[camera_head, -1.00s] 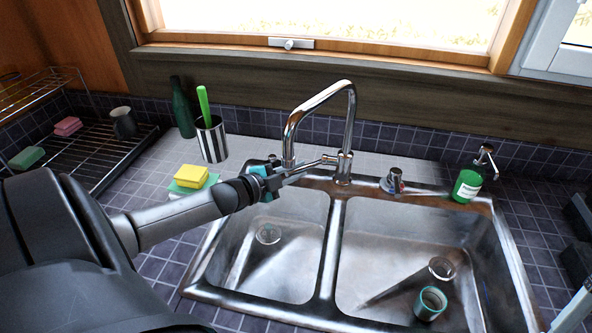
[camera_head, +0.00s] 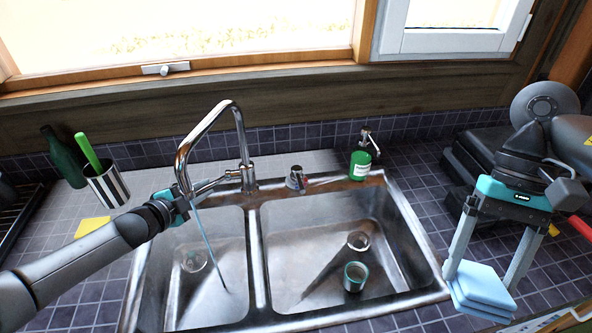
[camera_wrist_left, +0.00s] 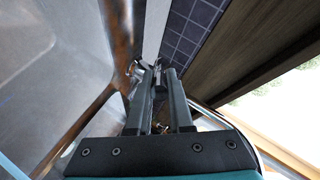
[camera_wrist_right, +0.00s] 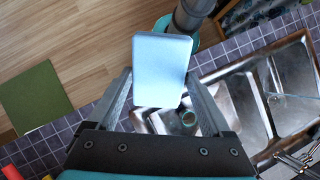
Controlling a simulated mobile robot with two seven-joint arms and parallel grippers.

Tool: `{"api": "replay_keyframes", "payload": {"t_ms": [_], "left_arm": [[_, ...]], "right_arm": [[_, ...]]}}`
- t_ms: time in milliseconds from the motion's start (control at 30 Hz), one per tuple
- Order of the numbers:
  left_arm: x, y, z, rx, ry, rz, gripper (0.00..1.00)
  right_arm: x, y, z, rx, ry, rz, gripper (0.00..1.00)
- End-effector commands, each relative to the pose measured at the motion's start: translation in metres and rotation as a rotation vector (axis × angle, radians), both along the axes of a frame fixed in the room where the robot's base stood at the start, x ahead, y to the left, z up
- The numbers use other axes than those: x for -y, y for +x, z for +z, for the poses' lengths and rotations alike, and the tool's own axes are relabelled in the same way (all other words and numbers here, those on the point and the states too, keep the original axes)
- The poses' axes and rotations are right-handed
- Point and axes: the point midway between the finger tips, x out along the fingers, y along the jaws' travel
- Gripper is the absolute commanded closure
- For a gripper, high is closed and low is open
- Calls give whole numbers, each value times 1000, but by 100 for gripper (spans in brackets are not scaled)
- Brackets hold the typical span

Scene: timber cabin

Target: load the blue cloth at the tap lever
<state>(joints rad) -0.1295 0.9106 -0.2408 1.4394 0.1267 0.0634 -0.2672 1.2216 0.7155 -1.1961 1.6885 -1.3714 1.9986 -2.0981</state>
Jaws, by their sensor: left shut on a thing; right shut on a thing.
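The blue cloth (camera_head: 478,288), folded, is held between the fingertips of my right gripper (camera_head: 484,275), at the right of the head view. It also shows in the right wrist view (camera_wrist_right: 162,68), gripped between both fingers. The tap (camera_head: 212,118) stands behind the sink with its lever (camera_head: 238,173) at its base. My left gripper (camera_head: 205,190) is shut on the lever; its fingertips reach it in the left wrist view (camera_wrist_left: 150,66). A thin stream of water (camera_head: 207,240) falls from the spout into the left basin (camera_head: 180,295).
A cup (camera_head: 354,277) stands in the right basin (camera_head: 310,240). A green soap bottle (camera_head: 360,162) and a small knob (camera_head: 296,177) are behind the sink. A striped holder (camera_head: 106,186), a dark green bottle (camera_head: 62,157) and a yellow sponge (camera_head: 92,226) are at the left.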

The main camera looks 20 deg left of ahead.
Motion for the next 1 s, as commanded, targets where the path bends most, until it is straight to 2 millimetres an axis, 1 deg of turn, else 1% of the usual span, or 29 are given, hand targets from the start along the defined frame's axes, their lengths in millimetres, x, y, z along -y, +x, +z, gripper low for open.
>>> {"api": "replay_keyframes", "payload": {"t_ms": [133,167,400,767,867,1000], "left_arm": [[0,0,-1,-1,1,-1,100],[0,0,-1,-1,1,-1,79],[0,0,-1,0,0,0,52],[0,-3,0,0,-1,0,51],[-1,-9,2,-1,-1,1,51],[-2,-22,8,-2,-1,0,51]], "right_arm": [[0,0,-1,0,0,0,61],[0,0,-1,0,0,0,61],[0,0,0,0,0,0,61],[0,0,1,0,0,0,61],[0,0,3,0,0,0,61],[0,0,7,0,0,0,61]]}}
